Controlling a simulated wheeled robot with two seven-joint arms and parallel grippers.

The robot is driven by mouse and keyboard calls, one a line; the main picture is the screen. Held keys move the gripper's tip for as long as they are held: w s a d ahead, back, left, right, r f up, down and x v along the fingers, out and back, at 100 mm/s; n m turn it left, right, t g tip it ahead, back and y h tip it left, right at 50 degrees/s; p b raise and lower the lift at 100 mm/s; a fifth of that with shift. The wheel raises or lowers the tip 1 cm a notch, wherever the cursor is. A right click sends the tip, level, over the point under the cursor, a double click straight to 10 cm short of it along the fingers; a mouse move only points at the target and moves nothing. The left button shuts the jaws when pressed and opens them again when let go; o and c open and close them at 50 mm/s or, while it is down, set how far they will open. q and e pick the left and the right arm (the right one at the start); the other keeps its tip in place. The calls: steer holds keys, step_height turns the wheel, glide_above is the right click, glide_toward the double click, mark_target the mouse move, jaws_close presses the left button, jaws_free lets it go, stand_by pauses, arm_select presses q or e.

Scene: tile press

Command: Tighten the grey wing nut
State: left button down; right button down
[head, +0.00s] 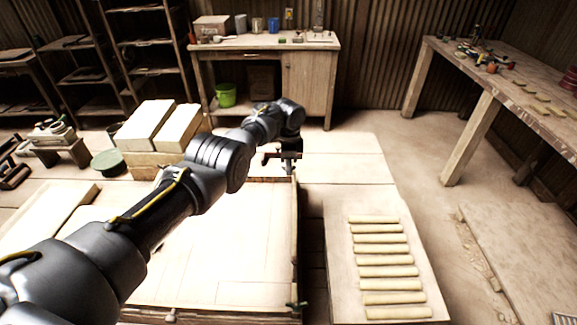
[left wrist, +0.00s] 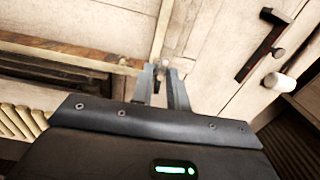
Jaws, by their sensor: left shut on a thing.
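My left gripper (head: 289,168) reaches over the far right corner of the large wooden press frame (head: 297,235), pointing down. In the left wrist view its two fingers (left wrist: 161,72) are closed around a small greyish piece at the frame's corner. This looks like the grey wing nut (left wrist: 160,67), mostly hidden between the fingertips. I cannot tell its turn angle or how far down it sits. In the head view the arm and gripper hide it. My right gripper is not in view.
A dark clamp piece (left wrist: 262,46) and a pale knob (left wrist: 280,81) lie close to the fingers. A board with several pale rolls (head: 384,265) lies right of the press. Stacked pale blocks (head: 160,126) stand behind it, left. A workbench (head: 265,42) is at the back.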

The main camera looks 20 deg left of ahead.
arm_select(q)
steer(key=shift+m, duration=0.3)
steer(key=c, duration=1.4)
jaws_free()
steer(key=shift+o, duration=0.2)
steer(key=shift+r, duration=0.5)
step_height(320, 180, up, 10)
steer(key=p, duration=0.1)
steer(key=shift+f, duration=0.1)
